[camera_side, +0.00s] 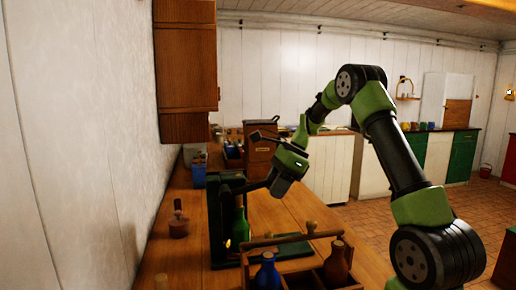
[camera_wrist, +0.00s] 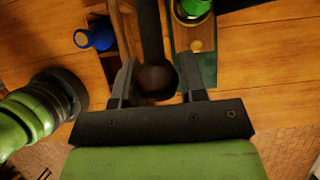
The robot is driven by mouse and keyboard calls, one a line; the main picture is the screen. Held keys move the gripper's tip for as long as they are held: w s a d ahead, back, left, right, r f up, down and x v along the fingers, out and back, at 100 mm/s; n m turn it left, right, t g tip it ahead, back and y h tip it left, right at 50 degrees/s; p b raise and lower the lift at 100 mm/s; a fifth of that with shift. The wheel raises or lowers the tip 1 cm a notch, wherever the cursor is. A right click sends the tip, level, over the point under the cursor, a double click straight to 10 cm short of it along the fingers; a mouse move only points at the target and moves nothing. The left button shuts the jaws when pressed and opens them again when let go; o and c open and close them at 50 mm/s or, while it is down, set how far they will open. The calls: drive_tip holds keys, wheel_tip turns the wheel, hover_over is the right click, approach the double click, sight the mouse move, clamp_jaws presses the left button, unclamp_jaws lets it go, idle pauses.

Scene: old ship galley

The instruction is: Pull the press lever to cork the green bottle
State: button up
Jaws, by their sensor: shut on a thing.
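The green bottle (camera_side: 240,227) stands upright at the dark green press (camera_side: 217,222) on the wooden table. In the wrist view the green bottle (camera_wrist: 196,7) is cut off by the top edge. The dark press lever (camera_wrist: 151,30) ends in a round knob between my fingers. In the side view the lever (camera_side: 250,187) reaches right from the press top, roughly level, to my gripper (camera_side: 272,183). My gripper (camera_wrist: 160,82) is shut on the lever at its knob. The bottle's mouth and any cork are too small to make out.
A wooden carrier (camera_side: 312,237) in front holds a blue bottle (camera_side: 267,272) and a brown bottle (camera_side: 337,262). A stoppered brown bottle (camera_side: 178,224) stands left of the press. A tall wooden box (camera_side: 260,153) stands behind. The tabletop right of the press is partly clear.

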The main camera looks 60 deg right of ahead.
drive_tip(key=shift+s+d+f, duration=0.1)
drive_tip(key=shift+f, duration=1.2)
drive_tip(key=shift+r, duration=0.1)
drive_tip(key=shift+w+a+r, duration=0.1)
drive_tip(key=shift+w+r, duration=0.05)
drive_tip(key=shift+r, duration=0.65)
drive_tip(key=shift+w+a+r, duration=0.1)
drive_tip(key=shift+r, duration=0.65)
drive_tip(key=shift+r, duration=0.1)
drive_tip(key=shift+w+a+r, duration=0.25)
drive_tip(key=shift+a+r, duration=0.05)
drive_tip(key=shift+r, duration=0.4)
drive_tip(key=shift+w+a+r, duration=0.25)
drive_tip(key=shift+r, duration=0.4)
